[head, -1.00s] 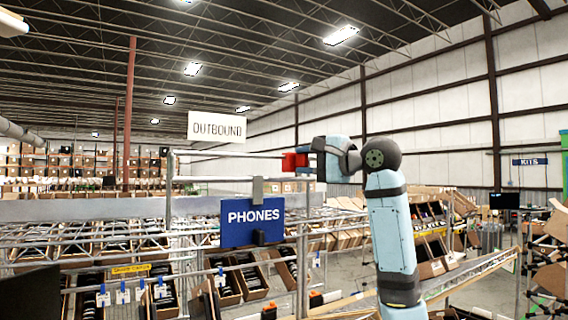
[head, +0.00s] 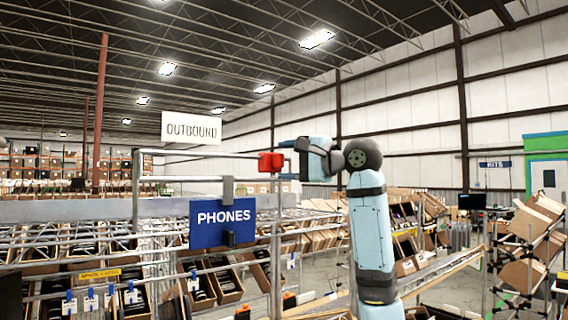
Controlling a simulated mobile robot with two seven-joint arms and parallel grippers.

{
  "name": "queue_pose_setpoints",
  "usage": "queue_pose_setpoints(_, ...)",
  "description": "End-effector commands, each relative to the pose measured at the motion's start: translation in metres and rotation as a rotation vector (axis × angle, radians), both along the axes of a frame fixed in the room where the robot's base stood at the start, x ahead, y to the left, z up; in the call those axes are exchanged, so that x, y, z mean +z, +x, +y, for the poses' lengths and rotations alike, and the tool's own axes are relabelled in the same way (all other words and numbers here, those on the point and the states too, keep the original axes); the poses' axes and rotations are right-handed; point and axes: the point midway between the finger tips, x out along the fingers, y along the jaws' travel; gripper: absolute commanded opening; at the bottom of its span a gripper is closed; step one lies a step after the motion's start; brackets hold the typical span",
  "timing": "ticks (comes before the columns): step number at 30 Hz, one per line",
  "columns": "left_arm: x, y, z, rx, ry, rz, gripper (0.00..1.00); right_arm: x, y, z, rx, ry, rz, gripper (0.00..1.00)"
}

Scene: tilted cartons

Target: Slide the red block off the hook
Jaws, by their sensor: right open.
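The red block (head: 271,162) sits at the right end of the upper metal bar (head: 205,154), by the top of an upright post. I take this bar, part of a frame with a lower bar beneath it, to be the hook. My right gripper (head: 287,160) is just to the right of the block, pointing left. Its jaws are open, with one finger above the block's mid-height and one below. My left gripper is out of view.
A blue PHONES sign (head: 222,222) hangs on the frame below the bars, and a white OUTBOUND sign (head: 191,128) shows above them. Racks of tilted cartons (head: 225,283) fill the lower left. More cartons (head: 527,243) stand at the right.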

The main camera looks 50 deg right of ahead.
Motion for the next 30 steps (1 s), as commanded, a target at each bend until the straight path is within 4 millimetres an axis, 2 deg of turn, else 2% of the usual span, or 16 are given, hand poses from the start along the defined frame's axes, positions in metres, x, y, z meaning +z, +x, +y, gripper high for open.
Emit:
queue_pose_setpoints(6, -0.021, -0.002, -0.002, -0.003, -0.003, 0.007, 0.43, -0.004, -0.048, -0.008, -0.004, -0.002, -0.003, 0.60)
queue_pose_setpoints(15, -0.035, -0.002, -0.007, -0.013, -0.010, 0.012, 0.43, -0.002, -0.107, -0.019, -0.005, -0.001, -0.002, 0.60)
queue_pose_setpoints(21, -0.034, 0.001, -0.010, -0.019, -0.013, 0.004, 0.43, -0.001, -0.124, -0.021, -0.004, -0.001, -0.001, 0.60)
queue_pose_setpoints(30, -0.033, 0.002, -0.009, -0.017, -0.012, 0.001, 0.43, 0.000, -0.125, -0.022, -0.003, 0.000, -0.001, 0.60)
